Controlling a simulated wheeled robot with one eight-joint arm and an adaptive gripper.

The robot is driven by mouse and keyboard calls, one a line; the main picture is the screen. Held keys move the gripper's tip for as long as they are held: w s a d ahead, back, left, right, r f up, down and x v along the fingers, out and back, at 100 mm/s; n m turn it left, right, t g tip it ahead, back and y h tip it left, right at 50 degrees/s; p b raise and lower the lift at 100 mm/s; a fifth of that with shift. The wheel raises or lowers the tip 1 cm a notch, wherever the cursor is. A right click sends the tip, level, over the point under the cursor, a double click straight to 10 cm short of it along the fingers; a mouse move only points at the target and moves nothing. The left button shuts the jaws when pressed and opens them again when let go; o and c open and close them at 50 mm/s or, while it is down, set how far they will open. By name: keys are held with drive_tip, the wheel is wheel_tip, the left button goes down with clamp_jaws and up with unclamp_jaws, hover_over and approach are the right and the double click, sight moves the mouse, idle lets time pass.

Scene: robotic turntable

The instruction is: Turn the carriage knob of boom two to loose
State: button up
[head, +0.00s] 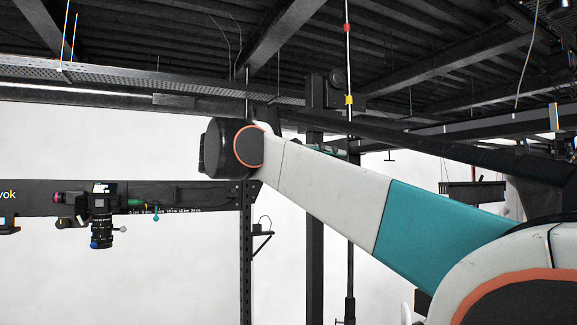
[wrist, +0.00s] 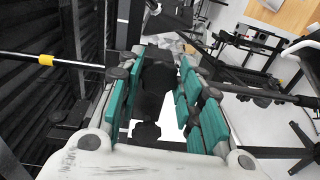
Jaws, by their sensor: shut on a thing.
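My gripper (wrist: 163,60) shows in the wrist view with teal fingers on both sides of a black part (wrist: 155,88). It is shut on this part; I cannot tell whether it is the carriage knob. In the head view my gripper is mostly hidden behind my arm. At left in the head view, a horizontal black boom (head: 190,196) with a centimetre scale carries a camera (head: 101,214). Small pink (head: 58,197), green (head: 135,202) and teal (head: 156,217) knobs or handles sit beside the camera. No label shows which boom is boom two.
A thin upright rod with red and yellow bands (head: 348,60) stands beside a black block (head: 322,91) on a dark post (head: 315,230). The rod's yellow band also shows in the wrist view (wrist: 45,60). Dark beams (head: 285,30) cross overhead.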

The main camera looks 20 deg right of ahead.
idle(0.5)
drive_tip(key=o, duration=1.1)
drive_tip(key=shift+c, duration=0.2)
